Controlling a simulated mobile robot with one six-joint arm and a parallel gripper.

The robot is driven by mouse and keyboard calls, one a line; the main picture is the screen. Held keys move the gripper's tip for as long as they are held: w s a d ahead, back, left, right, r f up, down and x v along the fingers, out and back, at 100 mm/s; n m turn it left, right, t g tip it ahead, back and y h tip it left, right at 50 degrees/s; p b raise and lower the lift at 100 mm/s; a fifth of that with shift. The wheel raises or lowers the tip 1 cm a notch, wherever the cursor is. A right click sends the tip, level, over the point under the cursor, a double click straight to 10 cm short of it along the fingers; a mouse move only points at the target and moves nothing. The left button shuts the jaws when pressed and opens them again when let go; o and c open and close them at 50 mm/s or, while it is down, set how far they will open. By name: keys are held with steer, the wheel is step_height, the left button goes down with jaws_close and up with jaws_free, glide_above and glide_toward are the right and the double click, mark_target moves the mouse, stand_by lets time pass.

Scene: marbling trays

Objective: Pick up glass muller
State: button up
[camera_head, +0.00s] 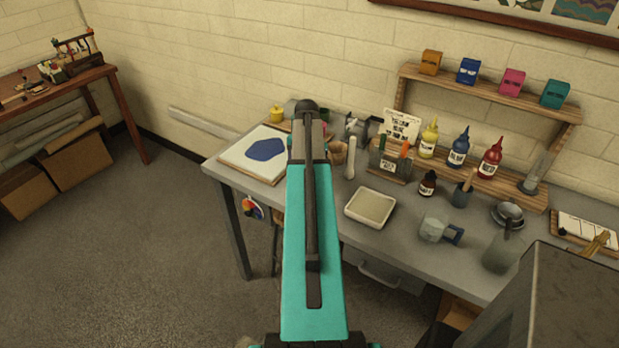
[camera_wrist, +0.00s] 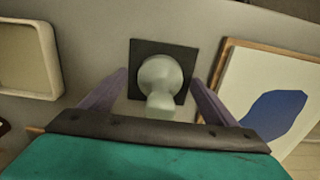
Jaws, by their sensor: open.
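The glass muller (camera_wrist: 160,88) is pale and translucent, with a round part and a narrower part nearer the camera in the wrist view. It is on a dark square mat (camera_wrist: 185,55) on the grey table. My gripper (camera_wrist: 159,77) is open, with one purple finger to the left of the muller and one to the right. Gaps show between the fingers and the muller, so it is not gripped. In the head view my teal arm hides the muller and the fingers.
A cream tray (camera_head: 388,217), also in the wrist view (camera_wrist: 46,45), lies to the right of my arm in the head view. A board with a blue shape (camera_head: 240,147) lies to the left. Bottles, a wooden shelf (camera_head: 485,97) and a mug (camera_head: 433,229) stand farther right.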

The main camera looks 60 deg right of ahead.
steer(key=shift+c, duration=0.4)
steer(key=c, duration=1.5)
steer(key=shift+r, duration=0.15)
steer(key=shift+r+b, duration=0.85)
steer(key=shift+r, duration=0.7)
steer(key=s+a+b, duration=0.1)
steer(key=s+a, duration=0.2)
steer(key=a, duration=0.1)
steer(key=s+a+r+b, duration=0.1)
steer(key=s+a, duration=0.2)
steer(key=a, duration=0.1)
steer(key=s+a+b, duration=0.2)
steer(key=s+a, duration=0.1)
steer(key=a, duration=0.2)
steer(key=shift+r, duration=0.35)
